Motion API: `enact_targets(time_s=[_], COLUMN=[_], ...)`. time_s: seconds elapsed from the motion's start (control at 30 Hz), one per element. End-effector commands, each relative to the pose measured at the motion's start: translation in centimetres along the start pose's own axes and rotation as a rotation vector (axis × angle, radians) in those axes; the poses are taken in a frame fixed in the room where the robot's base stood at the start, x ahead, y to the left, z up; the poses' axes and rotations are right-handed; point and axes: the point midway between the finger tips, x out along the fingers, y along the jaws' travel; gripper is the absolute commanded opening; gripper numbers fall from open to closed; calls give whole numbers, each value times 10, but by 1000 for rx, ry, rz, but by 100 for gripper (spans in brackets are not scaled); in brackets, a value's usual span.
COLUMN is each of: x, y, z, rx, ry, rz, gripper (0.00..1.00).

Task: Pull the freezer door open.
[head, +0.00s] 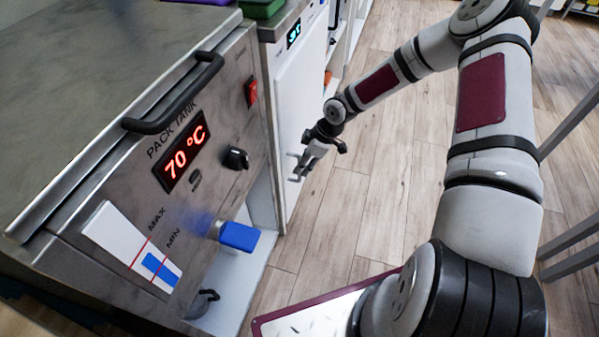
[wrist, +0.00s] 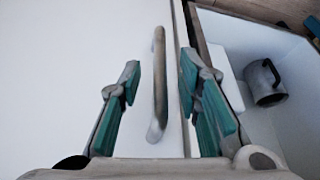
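The freezer door (head: 301,100) is the white upright panel below a small lit display, right of the pack tank in the head view. It fills the left of the wrist view (wrist: 75,70) and looks shut. Its grey bar handle (wrist: 159,85) stands upright near the door's right edge. My gripper (head: 297,168) is at the door's front in the head view. In the wrist view my gripper (wrist: 160,75) is open, with one teal-padded finger on each side of the handle. Gaps show between the fingers and the handle. The handle is hard to make out in the head view.
The pack tank (head: 120,215) with a 70 °C display stands at the left, its black handle (head: 175,95) and blue-handled valve (head: 238,236) jutting out. An open white compartment with a grey mug (wrist: 264,83) lies beside the door. Wooden floor (head: 395,165) is clear in front.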

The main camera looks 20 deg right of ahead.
Motion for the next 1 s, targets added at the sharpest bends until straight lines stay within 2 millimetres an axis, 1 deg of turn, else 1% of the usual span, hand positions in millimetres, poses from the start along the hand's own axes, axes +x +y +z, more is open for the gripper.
enact_targets(time_s=[0.03,0.2,0.33,0.6,0.67,0.7,0.73,0.77,1.0], x=[10,26,31,31,31,31,31,31,31], y=[0,0,0,0,0,0,0,0,0], z=[1,0,0,0,0,0,0,0,1], rx=[0,0,0,1,1,1,1,1,0], ry=[0,0,0,0,0,0,0,0,0], rz=[0,0,0,0,0,0,0,0,0], gripper=[31,31,31,31,18,9,2,0,0])
